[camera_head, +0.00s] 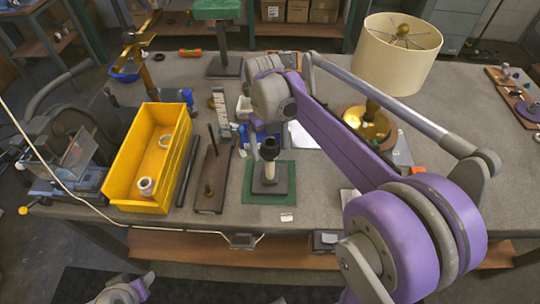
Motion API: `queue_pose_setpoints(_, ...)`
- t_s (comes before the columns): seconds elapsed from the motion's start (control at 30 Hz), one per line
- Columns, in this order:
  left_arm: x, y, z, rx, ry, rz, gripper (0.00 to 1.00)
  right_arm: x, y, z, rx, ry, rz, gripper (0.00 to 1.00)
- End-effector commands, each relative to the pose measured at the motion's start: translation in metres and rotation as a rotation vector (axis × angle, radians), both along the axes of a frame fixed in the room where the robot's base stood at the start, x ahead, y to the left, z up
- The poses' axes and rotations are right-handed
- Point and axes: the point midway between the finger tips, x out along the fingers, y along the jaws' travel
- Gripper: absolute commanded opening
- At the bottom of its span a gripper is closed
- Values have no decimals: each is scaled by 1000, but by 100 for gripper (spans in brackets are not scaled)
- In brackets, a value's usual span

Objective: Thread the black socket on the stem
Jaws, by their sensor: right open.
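The black socket (268,148) sits upright at the top of the pale stem (269,170). The stem rises from a dark square base (283,184) on a green mat (257,197). I cannot tell how far the socket is threaded on. My right gripper (267,133) is open, pointing down just above and around the socket's upper end; whether its fingers touch the socket is unclear. Part of my left arm (125,291) shows at the bottom left edge, with its gripper out of view.
A yellow bin (120,188) with white rings stands left of the mat. A brown board with an upright rod (213,180) lies between them. A lamp with a cream shade (396,55) and brass base (367,124) stands at the back right, behind my right arm.

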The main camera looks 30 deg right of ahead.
Motion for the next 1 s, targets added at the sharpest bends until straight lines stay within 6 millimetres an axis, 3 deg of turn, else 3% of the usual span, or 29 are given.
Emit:
queue_pose_setpoints(0.17,0,0,0,0,0,0,50,0,1,0,0,0,108,93)
queue_pose_setpoints(0.43,0,0,1,0,-1,0,50,0,1,0,0,-1,526,93)
queue_pose_setpoints(0.73,1,0,1,0,-1,0,50,0,1,0,-1,0,605,93)
queue_pose_setpoints(0.77,1,0,1,0,-1,0,50,0,1,0,-1,0,604,92)
queue_pose_setpoints(1.0,0,0,1,0,-1,0,50,0,1,0,0,0,601,48)
